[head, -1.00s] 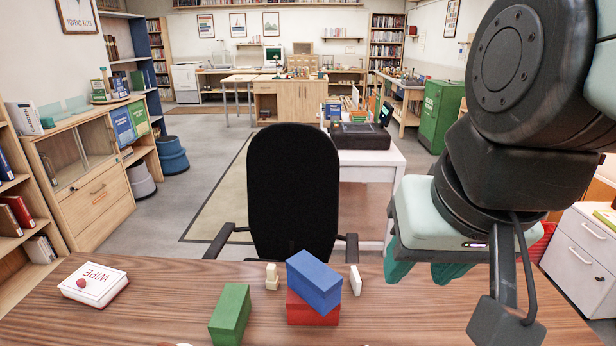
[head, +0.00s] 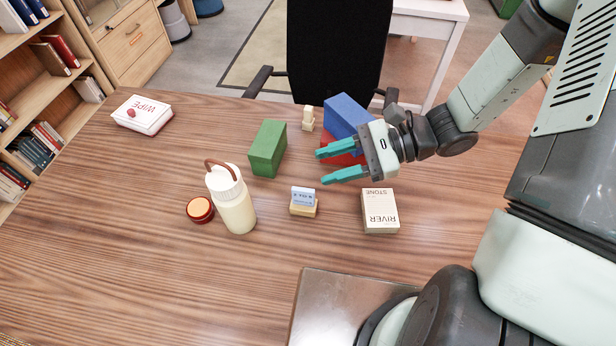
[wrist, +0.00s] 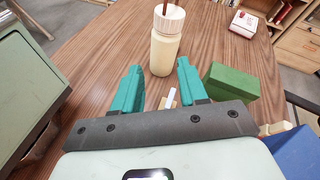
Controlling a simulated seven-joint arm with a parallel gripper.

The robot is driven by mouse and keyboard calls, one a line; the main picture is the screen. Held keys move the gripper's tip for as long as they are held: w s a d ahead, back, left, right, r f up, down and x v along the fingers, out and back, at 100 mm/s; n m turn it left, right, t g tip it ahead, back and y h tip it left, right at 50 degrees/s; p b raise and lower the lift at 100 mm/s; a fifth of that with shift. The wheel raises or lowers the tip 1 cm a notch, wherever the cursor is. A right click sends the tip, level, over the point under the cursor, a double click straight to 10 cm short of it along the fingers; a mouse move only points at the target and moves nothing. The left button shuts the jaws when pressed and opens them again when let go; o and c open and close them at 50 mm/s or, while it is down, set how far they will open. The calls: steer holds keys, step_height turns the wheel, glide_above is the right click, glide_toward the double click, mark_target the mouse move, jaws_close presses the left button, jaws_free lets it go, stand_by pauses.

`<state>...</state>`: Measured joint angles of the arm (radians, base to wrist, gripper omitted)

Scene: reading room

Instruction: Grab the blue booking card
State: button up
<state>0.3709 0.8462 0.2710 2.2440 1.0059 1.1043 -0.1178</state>
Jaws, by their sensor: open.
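The light blue booking card (head: 303,194) stands upright in a small wooden holder (head: 303,210) on the table. In the wrist view a pale edge of the card (wrist: 170,97) shows between the finger bases, partly hidden by my gripper. My gripper (head: 320,168) has teal fingers, spread apart and empty. It is above the table, behind and slightly right of the card in the head view, in front of the red and blue blocks. Its fingers point left in that view. In the wrist view the fingertips (wrist: 160,68) point toward the cream bottle.
A cream bottle (head: 235,205) with a white lid stands left of the card. A round orange-topped tin (head: 200,209) is beside it. A green block (head: 268,148), a blue block (head: 345,113) on a red block, and a River Stone box (head: 380,211) are nearby. The front-left table is clear.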

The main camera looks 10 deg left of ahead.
mark_target(296, 203)
steer(key=a+f+m+t+y, duration=0.1)
steer(key=f+m, duration=0.1)
steer(key=f, duration=0.2)
steer(key=w+a+f+m+t+y, duration=0.1)
steer(key=f+m+y, duration=0.1)
steer(key=f, duration=0.3)
steer(key=a+f+m+t+y, duration=0.1)
steer(key=f+m+t, duration=0.1)
steer(key=f, duration=0.2)
steer(key=shift+w+f+m, duration=0.2)
steer(key=shift+w+m, duration=0.1)
steer(key=shift+m, duration=0.1)
steer(key=shift+f, duration=0.1)
steer(key=a, duration=0.5)
steer(key=shift+c, duration=0.4)
jaws_close()
